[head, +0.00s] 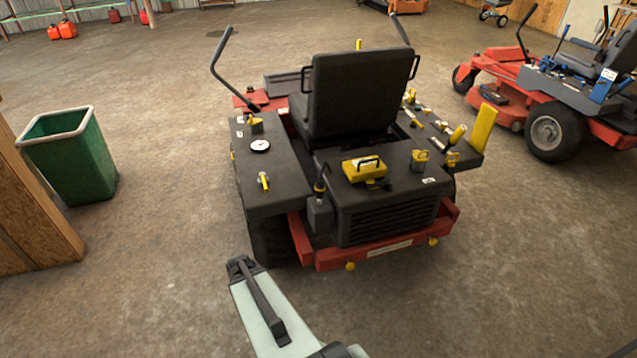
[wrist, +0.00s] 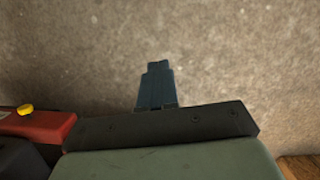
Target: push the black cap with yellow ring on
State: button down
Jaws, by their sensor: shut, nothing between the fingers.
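A black cap with a yellow ring (head: 320,187) stands upright at the rear left of the mower, above a small dark box (head: 320,214). Whether it is fully seated is too small to tell. My gripper (head: 241,264) is low in front of the mower's rear left corner, below and left of the cap in the head view, apart from it. In the wrist view my gripper (wrist: 157,66) is shut and empty over bare floor. The cap does not show in the wrist view.
The mower's red rear bumper (head: 388,247) is close to my gripper; its red edge (wrist: 38,124) shows in the wrist view. A yellow handled box (head: 364,171) sits on the rear deck. A green bin (head: 75,160) stands left. Floor between bin and mower is clear.

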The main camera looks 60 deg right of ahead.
jog(key=w+d+r+m+t+h, duration=0.1)
jog(key=d+r, duration=0.2)
jog(key=d, duration=0.3)
jog(key=w+d+r+m+t, duration=0.1)
jog(key=d+r, duration=0.3)
jog(key=d, duration=0.2)
jog(key=m+t+h, duration=0.2)
jog(key=m+h, duration=0.1)
jog(key=m, duration=0.1)
send_near(318, 187)
jog(key=s+a, duration=0.2)
jog(key=a, duration=0.1)
notch_tip(318, 187, up, 7)
jog(key=d+n, duration=0.2)
jog(key=n, duration=0.1)
jog(key=shift+w+d+n, duration=0.2)
jog(key=shift+w+n, duration=0.2)
jog(key=shift+w, duration=0.1)
jog(key=x, duration=1.2)
jog(key=shift+a+f, duration=0.1)
jog(key=shift+a, duration=0.2)
jog(key=shift+f, duration=0.85)
